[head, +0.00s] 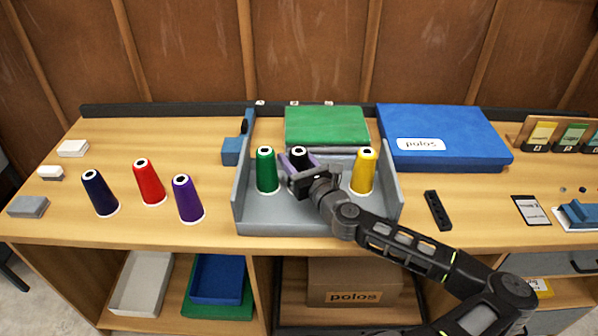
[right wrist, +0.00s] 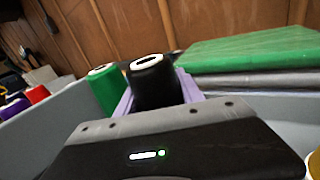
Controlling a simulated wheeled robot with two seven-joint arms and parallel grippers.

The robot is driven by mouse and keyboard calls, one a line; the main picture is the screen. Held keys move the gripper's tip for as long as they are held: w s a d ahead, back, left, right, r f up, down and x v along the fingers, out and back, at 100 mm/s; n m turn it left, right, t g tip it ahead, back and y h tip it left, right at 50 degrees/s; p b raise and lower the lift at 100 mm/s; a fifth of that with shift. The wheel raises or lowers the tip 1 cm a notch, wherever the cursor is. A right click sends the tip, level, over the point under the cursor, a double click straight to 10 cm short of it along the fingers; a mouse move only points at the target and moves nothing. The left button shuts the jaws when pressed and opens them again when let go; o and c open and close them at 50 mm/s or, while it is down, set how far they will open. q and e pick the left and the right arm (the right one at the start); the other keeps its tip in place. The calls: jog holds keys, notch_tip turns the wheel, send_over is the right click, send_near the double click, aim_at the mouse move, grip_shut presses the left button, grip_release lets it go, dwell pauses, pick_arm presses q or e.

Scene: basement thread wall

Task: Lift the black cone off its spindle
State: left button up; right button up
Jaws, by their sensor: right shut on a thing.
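The black cone (head: 298,153) is in the grey tray (head: 290,220), between the green cone (head: 266,172) and the yellow cone (head: 364,172). My right gripper (head: 300,167) is shut on it, reaching in from the front right. In the right wrist view the black cone (right wrist: 156,85) stands between the two lavender fingers (right wrist: 187,84), its pale top ring showing. Its lower part and its spindle are hidden behind the gripper, so I cannot tell whether it is raised. My left gripper is not in view.
Navy (head: 100,195), red (head: 149,183) and purple (head: 187,200) cones stand on the table left of the tray. A green fabric stack (head: 327,124) and a blue one (head: 440,130) lie behind. A black slotted bar (head: 437,210) lies right of the tray.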

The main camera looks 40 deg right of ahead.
grip_shut()
notch_tip(320, 180, up, 10)
jog(key=p, duration=0.1)
dwell(0.4)
dwell(0.5)
notch_tip(320, 180, up, 4)
jog(key=p, duration=0.4)
